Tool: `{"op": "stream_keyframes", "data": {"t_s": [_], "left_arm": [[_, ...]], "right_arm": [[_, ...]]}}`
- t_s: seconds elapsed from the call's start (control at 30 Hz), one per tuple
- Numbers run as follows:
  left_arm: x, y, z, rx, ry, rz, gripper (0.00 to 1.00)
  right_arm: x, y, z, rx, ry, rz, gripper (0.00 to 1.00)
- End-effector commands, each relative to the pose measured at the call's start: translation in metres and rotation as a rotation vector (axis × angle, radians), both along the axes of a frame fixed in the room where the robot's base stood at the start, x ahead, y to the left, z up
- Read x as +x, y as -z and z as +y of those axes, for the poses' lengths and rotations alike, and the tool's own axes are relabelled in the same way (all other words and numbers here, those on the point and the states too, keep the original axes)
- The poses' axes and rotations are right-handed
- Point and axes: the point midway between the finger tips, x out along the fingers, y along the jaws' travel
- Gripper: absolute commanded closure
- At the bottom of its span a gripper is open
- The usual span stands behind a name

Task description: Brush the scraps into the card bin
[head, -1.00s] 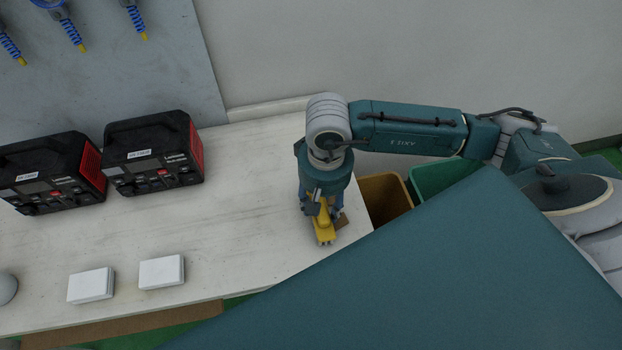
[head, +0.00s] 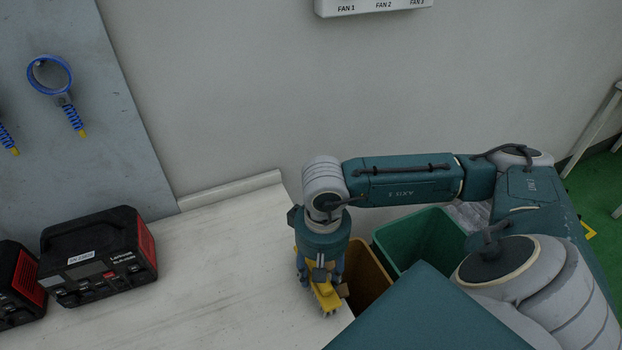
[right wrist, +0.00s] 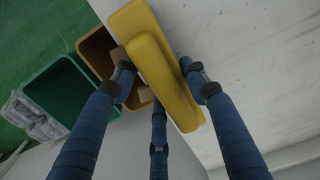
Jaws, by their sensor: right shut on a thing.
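My right gripper (head: 320,283) is shut on a yellow brush (head: 326,296), held low at the right edge of the white table (head: 215,270). In the right wrist view the yellow brush (right wrist: 160,75) lies between the blue fingers. The brown bin (head: 369,272) stands just beyond the edge, partly hidden by my arm. My left gripper is out of view.
A green bin (head: 420,238) stands right of the brown bin. Black and red power units (head: 100,257) sit on the left of the table. A wall panel (head: 75,130) with a hanging blue ring tool (head: 50,75) is behind. The table middle is clear.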

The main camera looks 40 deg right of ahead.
Motion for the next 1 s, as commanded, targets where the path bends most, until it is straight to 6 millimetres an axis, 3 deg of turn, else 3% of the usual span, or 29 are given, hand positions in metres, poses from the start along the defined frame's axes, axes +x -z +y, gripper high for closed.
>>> {"op": "stream_keyframes", "data": {"t_s": [0.6, 1.0], "left_arm": [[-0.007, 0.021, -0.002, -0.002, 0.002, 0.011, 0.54], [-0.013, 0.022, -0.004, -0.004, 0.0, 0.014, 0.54]], "right_arm": [[-0.014, 0.002, -0.049, -0.004, 0.001, 0.001, 0.75], [-0.015, 0.0, -0.054, 0.0, -0.001, 0.0, 0.75]]}}
